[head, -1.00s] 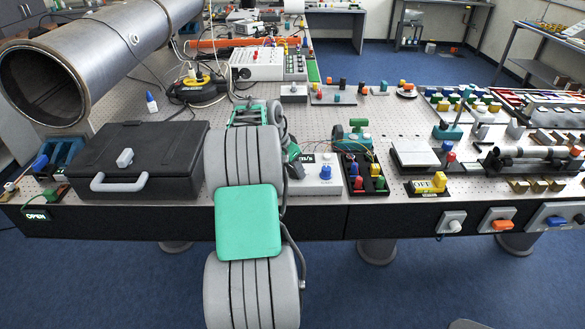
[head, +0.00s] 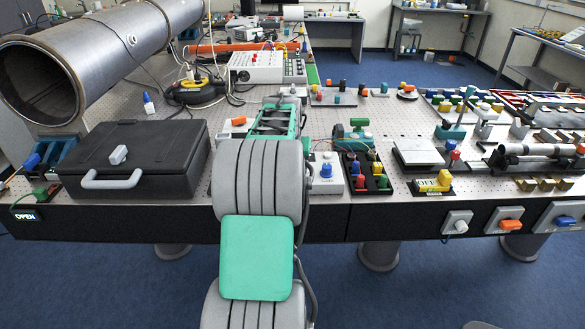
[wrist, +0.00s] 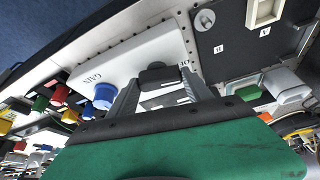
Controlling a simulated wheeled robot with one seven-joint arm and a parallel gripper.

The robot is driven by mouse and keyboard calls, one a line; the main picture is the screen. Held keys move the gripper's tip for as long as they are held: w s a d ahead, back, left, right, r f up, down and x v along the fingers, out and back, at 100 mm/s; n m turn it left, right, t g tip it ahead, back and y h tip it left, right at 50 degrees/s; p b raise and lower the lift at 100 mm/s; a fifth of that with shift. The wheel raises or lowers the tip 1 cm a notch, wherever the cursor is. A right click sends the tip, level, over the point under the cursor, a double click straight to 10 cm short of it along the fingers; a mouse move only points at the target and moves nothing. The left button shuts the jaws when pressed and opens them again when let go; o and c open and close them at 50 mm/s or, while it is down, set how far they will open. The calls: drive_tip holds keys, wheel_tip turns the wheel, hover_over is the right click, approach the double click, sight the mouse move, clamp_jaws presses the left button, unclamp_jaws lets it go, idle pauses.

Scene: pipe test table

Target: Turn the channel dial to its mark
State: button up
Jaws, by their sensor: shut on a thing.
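In the wrist view a white box (wrist: 140,42) carries a blue knob (wrist: 104,93) beside printed lettering that seems to read GAIN. A dark dial (wrist: 158,74) on the same box sits between my two fingertips, with a small printed number beside it. I take it for the channel dial; its mark and pointer cannot be made out. My gripper (wrist: 160,82) is shut on this dial. In the head view the white box (head: 325,187) with its blue knob (head: 326,169) shows just right of my arm; my fingers and the dial are hidden behind the arm.
A black case (head: 135,150) stands left of my arm. To the right are a black tray of coloured knobs (head: 366,180) and a yellow switch block (head: 440,180).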

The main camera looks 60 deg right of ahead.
idle(0.5)
drive_tip(key=o, duration=1.4)
drive_tip(key=shift+c, duration=0.2)
drive_tip(key=b+v, duration=0.1)
drive_tip(key=v, duration=0.6)
drive_tip(key=shift+r, duration=0.35)
drive_tip(key=shift+a, duration=0.15)
